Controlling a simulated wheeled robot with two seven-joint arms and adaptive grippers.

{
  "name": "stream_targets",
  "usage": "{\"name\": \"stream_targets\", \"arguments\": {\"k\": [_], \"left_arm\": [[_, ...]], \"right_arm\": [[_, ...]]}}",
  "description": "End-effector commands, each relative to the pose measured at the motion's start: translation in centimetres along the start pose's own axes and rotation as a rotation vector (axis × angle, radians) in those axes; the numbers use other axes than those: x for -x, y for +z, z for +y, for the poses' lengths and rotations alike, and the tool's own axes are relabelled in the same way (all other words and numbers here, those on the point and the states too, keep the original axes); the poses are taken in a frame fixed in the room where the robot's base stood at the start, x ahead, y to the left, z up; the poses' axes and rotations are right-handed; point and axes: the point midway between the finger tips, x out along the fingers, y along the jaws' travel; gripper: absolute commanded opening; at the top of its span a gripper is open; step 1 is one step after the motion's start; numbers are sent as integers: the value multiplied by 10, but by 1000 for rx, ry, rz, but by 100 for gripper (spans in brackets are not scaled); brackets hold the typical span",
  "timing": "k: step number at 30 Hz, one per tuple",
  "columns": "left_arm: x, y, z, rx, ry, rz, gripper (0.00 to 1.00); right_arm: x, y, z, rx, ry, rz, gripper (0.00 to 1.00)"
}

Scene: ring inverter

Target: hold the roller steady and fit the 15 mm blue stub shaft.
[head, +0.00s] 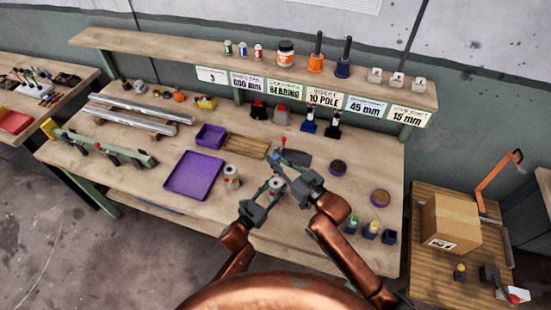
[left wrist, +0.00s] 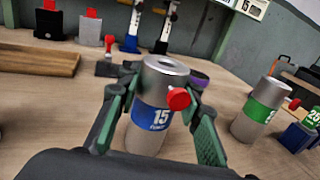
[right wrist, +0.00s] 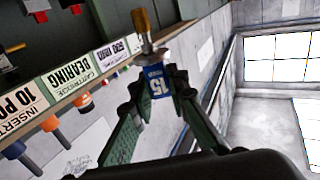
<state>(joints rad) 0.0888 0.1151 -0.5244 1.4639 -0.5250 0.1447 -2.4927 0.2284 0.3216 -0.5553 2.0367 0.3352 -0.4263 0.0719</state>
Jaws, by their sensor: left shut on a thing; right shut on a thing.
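The roller (left wrist: 160,80), a metal cylinder with a bore in its top and a blue band marked 15, stands between the fingers of my left gripper (left wrist: 152,110). A red knob (left wrist: 178,98) shows at its side. My left gripper (head: 262,200) is shut on it, low over the table in the head view. My right gripper (right wrist: 155,90) is shut on the stub shaft (right wrist: 158,82), which has a blue 15 label, a grey collar and a brass-coloured end pointing away from the fingers. In the head view my right gripper (head: 285,168) is close to the roller; the shaft is hard to make out there.
A second roller (left wrist: 258,112) with a green band stands right of the held one in the left wrist view. A can (head: 232,178), a purple tray (head: 193,176) and a wooden board (head: 246,146) lie left. A labelled shelf (head: 180,50) runs behind.

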Motion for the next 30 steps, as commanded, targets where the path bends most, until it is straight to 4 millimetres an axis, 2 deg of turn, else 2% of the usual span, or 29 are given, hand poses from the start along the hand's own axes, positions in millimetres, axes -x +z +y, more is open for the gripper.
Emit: {"name": "stream_targets", "arguments": {"k": [7,21,30], "left_arm": [[0,0,0,0,0,1,0],[0,0,0,0,1,1,0],[0,0,0,0,1,1,0]], "right_arm": [[0,8,0,0,1,-1,0],[0,48,0,0,1,-1,0],[0,57,0,0,1,0,0]]}}
